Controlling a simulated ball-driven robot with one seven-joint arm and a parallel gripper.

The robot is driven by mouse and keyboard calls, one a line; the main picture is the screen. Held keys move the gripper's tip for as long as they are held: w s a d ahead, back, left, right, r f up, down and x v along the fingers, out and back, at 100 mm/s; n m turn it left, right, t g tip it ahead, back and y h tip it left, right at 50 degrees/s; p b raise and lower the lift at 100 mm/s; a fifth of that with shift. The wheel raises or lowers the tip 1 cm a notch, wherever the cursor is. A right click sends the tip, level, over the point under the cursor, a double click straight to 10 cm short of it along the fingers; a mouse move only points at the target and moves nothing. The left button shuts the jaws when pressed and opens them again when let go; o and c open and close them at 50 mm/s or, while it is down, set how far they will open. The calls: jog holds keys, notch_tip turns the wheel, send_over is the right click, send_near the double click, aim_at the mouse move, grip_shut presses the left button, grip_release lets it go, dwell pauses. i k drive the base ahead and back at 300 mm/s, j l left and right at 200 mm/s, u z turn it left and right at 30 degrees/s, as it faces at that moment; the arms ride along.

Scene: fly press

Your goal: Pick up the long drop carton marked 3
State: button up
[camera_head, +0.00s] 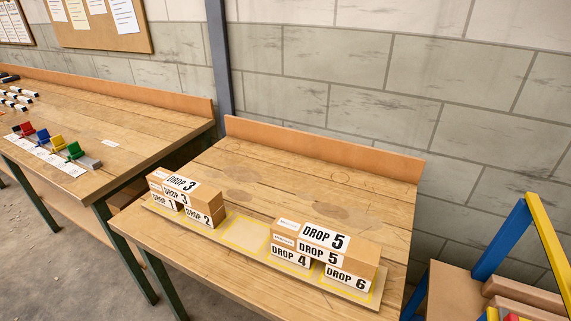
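The long drop carton marked 3 (207,194) is brown with white labels reading DROP 3 on its top and front side. It lies flat across two smaller cartons, the DROP 1 carton (164,202) at the left and the DROP 2 carton (199,219) at the right. All three are at the left end of a board (222,237) with yellow outlined spots, on the nearer wooden bench (205,271). My gripper is not in view.
A long DROP 5 carton (359,247) lies across the DROP 4 (290,258) and DROP 6 (347,281) cartons. An outlined spot (246,232) between the stacks is empty. A blue and yellow frame (508,232) stands at the right. The bench behind the board is clear.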

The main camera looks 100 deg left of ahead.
aim_at(206, 199)
jog(key=j+u, duration=0.15)
jog(key=u, duration=2.85)
jog(key=j, duration=0.1)
